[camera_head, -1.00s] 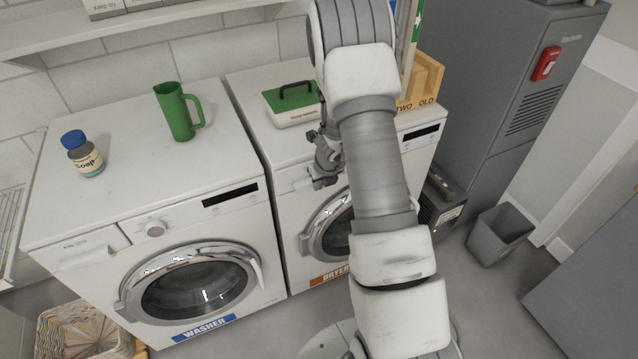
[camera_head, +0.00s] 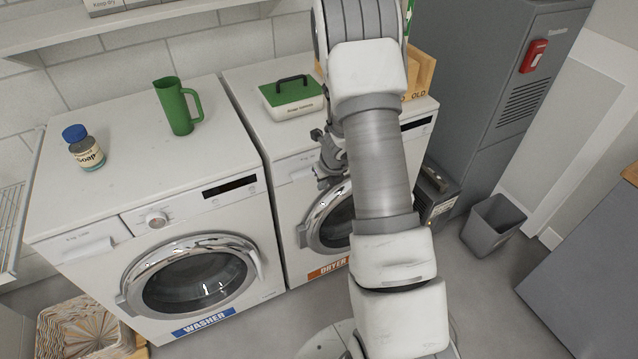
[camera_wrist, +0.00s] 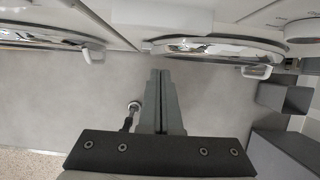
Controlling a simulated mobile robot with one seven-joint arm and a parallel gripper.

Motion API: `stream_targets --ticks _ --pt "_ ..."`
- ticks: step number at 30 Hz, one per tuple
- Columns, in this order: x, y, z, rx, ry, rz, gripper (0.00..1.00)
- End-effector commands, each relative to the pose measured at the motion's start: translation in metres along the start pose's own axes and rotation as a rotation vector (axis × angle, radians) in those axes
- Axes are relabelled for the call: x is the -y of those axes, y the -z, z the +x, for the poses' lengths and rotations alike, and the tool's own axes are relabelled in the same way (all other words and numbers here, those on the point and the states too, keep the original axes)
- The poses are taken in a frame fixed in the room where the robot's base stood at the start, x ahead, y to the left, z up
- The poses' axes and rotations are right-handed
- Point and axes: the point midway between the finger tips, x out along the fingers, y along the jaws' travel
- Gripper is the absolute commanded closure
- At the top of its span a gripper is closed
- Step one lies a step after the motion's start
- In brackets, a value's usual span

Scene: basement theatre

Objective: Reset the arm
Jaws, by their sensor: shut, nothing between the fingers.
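My arm stands upright in the middle of the head view, in front of the dryer (camera_head: 286,165). My gripper (camera_wrist: 160,73) shows in the wrist view with its two fingers together and nothing between them, above bare grey floor. In the head view my gripper is partly hidden by my arm, near the front of the dryer; its fingertips cannot be made out there. The washer (camera_head: 100,190) stands to the left of the dryer.
A green pitcher (camera_head: 178,107) and a soap jar (camera_head: 88,155) stand on the washer. A green-lidded box (camera_head: 292,98) and a wooden box (camera_head: 421,75) sit on the dryer. A grey bin (camera_head: 492,226) stands on the right. A patterned basket (camera_head: 80,330) is at lower left.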

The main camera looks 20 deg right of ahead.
Motion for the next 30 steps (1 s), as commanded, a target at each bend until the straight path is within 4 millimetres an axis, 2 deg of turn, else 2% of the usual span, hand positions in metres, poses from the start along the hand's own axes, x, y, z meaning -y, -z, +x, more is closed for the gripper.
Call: stream_targets --ticks 1,6,9,14,22,26,30 --pt "0.0 -0.005 -0.023 0.007 0.002 -0.002 1.0" --pt "0.0 -0.004 -0.06 0.006 0.002 -0.002 1.0" --pt "0.0 -0.004 -0.075 0.005 0.002 -0.001 1.0" --pt "-0.001 -0.003 -0.088 0.004 0.001 -0.002 1.0" --pt "-0.003 -0.004 -0.093 0.008 -0.004 -0.019 1.0" --pt "-0.017 -0.016 -0.117 0.039 -0.03 -0.153 1.0" --pt "-0.05 -0.033 -0.165 0.102 -0.076 -0.459 1.0"
